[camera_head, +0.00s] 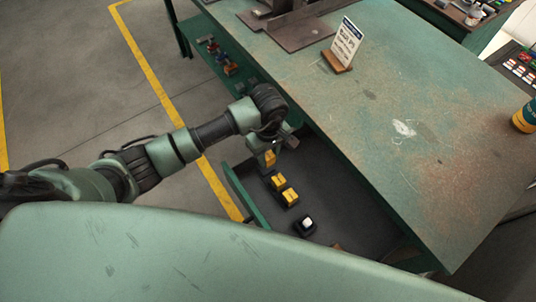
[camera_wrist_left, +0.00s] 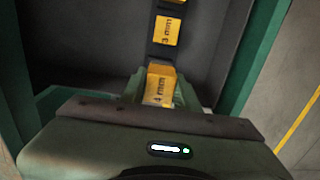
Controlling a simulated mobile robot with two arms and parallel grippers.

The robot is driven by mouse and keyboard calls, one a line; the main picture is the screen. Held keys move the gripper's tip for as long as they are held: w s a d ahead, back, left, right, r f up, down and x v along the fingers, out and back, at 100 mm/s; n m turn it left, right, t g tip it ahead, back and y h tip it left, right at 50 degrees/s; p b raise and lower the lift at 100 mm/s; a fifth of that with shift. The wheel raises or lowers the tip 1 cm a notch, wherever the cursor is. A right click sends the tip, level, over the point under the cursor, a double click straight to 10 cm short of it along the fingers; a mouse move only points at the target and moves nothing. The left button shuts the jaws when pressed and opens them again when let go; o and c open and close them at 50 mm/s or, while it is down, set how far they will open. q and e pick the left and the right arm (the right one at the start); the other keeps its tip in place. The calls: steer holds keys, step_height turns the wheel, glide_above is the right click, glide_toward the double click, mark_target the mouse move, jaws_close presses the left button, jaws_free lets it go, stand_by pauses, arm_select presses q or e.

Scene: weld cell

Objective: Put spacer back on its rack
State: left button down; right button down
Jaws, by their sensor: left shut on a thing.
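My left gripper (camera_head: 270,153) is over the open drawer, pointing down. It is shut on a yellow spacer (camera_head: 270,158), marked "4 mm" in the left wrist view (camera_wrist_left: 160,86). Two more yellow spacers (camera_head: 278,181) (camera_head: 290,197) sit in line on a dark rack (camera_head: 284,189) in the drawer. The nearer one in the left wrist view is marked "3 mm" (camera_wrist_left: 166,30). The held spacer is in line with that row. I cannot tell whether it touches the rack, as my fingers hide its lower part. My right gripper is not in view.
The open drawer (camera_head: 345,215) has a green side wall (camera_head: 243,199) close to my left gripper. A black item with a white top (camera_head: 305,225) lies in it. The green workbench (camera_head: 400,100) overhangs the drawer and bears a sign (camera_head: 343,46) and a can (camera_head: 525,117).

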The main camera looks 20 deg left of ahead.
mark_target(268, 171)
arm_select(q)
steer(key=shift+f+b, duration=1.3)
steer(key=shift+f, duration=0.55)
steer(key=shift+f+b, duration=1)
steer(key=shift+f, duration=0.2)
steer(key=shift+f+b, duration=0.3)
steer(key=c, duration=1)
jaws_free()
steer(key=shift+o, duration=0.2)
step_height(268, 171, up, 7)
steer(key=shift+r, duration=0.4)
steer(key=shift+r, duration=0.1)
